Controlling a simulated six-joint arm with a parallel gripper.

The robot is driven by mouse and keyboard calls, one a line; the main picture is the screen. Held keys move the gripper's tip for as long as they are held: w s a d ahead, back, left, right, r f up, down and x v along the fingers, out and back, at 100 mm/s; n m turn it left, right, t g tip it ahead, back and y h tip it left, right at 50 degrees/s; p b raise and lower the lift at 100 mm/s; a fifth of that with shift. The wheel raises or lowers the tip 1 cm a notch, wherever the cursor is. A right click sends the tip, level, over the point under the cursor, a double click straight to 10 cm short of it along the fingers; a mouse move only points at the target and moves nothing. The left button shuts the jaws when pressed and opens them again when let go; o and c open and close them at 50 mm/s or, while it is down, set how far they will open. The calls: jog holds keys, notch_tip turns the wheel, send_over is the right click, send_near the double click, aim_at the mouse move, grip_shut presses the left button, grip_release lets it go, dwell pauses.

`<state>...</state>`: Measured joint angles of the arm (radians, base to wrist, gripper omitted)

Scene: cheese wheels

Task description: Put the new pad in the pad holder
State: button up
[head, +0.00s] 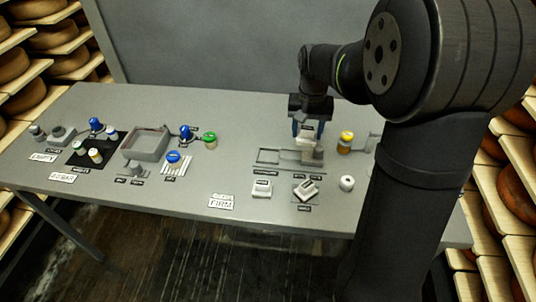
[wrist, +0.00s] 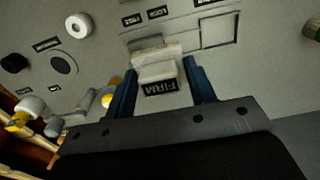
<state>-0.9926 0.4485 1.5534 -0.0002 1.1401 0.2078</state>
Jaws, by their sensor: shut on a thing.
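My gripper (head: 307,133) has blue fingers and points down over the back right of the table. It is shut on a pale pad (wrist: 158,71) with a dark label that appears to read FIRM upside down. The pad (head: 305,134) also shows between the fingers in the head view. A grey block-like piece, apparently the pad holder (head: 312,154), is directly below and partly hidden by the pad. Whether the pad touches it is unclear.
A FIRM card (head: 221,202) lies at the front edge. A grey open tray (head: 146,144), blue-topped tools and several jars occupy the left. Cheese shelves flank the table (head: 235,160).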

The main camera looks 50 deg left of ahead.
send_over(269, 158)
jog(key=f, duration=0.6)
jog(key=shift+a+f, duration=0.3)
jog(key=shift+f, duration=2.1)
jog(key=shift+f, duration=0.2)
jog(key=shift+d+f, duration=0.2)
jog(key=shift+f, duration=0.3)
jog(key=o, duration=0.9)
jog(key=shift+o, duration=0.4)
jog(key=shift+a+r, duration=0.1)
jog(key=shift+r, duration=0.2)
notch_tip(269, 158, up, 13)
jog(key=shift+a+f, duration=0.1)
